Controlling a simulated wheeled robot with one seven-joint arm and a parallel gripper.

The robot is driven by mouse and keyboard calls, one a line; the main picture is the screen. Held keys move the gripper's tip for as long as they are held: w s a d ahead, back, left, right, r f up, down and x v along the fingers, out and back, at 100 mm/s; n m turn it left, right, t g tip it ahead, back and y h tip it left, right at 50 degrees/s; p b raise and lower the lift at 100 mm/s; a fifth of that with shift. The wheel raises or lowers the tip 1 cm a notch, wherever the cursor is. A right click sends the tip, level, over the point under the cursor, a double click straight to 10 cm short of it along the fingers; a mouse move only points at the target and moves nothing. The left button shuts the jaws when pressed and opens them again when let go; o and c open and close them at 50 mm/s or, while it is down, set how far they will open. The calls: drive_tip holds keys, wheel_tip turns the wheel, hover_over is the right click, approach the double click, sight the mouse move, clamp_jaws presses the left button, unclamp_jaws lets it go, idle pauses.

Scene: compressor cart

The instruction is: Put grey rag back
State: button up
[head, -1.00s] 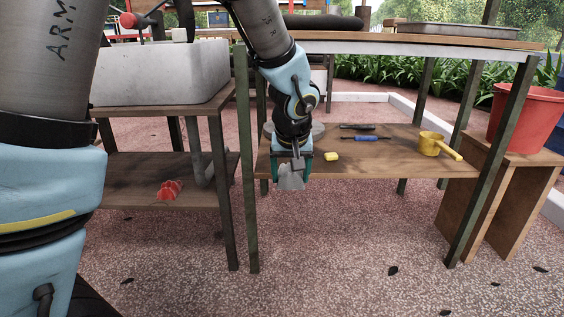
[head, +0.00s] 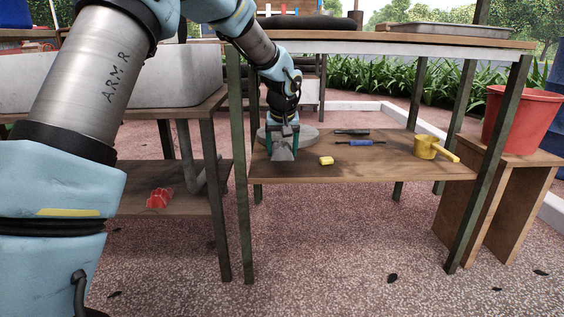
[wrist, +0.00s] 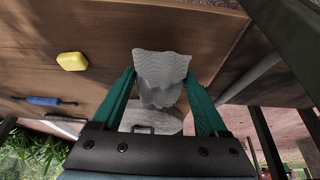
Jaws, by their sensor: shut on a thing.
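The grey rag (head: 283,154) hangs from my gripper (head: 282,147) at the left part of the lower wooden shelf (head: 300,171) of the right-hand table. In the wrist view the rag (wrist: 161,66) is pinched between the two green fingers of my gripper (wrist: 160,82), its ends fanning out beyond them. The gripper is shut on it. In the head view the rag's lower end appears over the shelf's front part. I cannot tell whether it touches the board.
A round grey disc (head: 306,136) lies behind the gripper. A green-grey table leg (head: 239,190) stands left. A red crumpled item (head: 158,198) lies on the left shelf.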

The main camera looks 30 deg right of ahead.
sight(282, 159)
drive_tip(key=shift+w+d, duration=0.25)
drive_tip(key=shift+w, duration=0.25)
wheel_tip(282, 159, down, 4)
drive_tip(key=b, duration=0.3)
drive_tip(key=shift+r, duration=0.3)
drive_tip(key=o, duration=1.5)
drive_tip(key=shift+f, duration=0.2)
